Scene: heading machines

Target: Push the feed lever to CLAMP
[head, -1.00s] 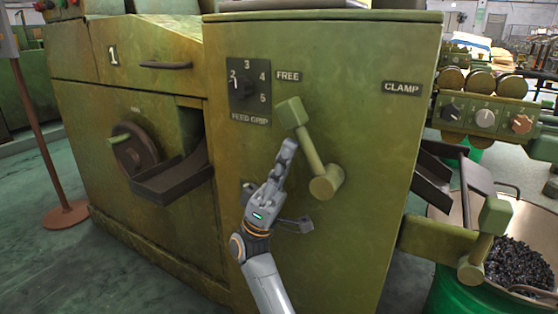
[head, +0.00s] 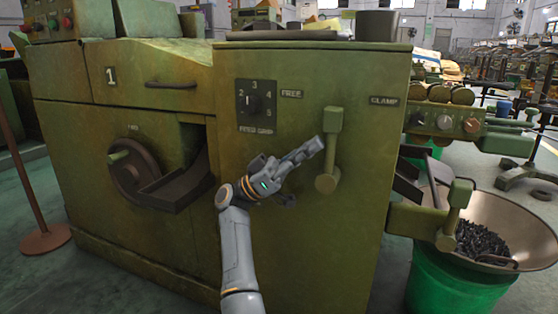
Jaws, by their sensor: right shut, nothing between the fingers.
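The feed lever (head: 333,121) is a green handle on a round pivot on the front of the green machine (head: 270,180). It stands nearly upright, between the FREE label (head: 291,93) on its left and the CLAMP label (head: 384,100) on its right. My right gripper (head: 317,146) is shut and empty. Its fingertips are at the left side of the lever's shaft, just below the block-shaped head; they look to be touching it. My left gripper is not in view.
A numbered feed grip dial (head: 256,104) sits left of FREE. A handwheel (head: 130,170) and dark chute (head: 178,188) are further left. At right, a second lever (head: 455,205) stands near a pan of small dark parts (head: 525,225) on a green drum (head: 450,285).

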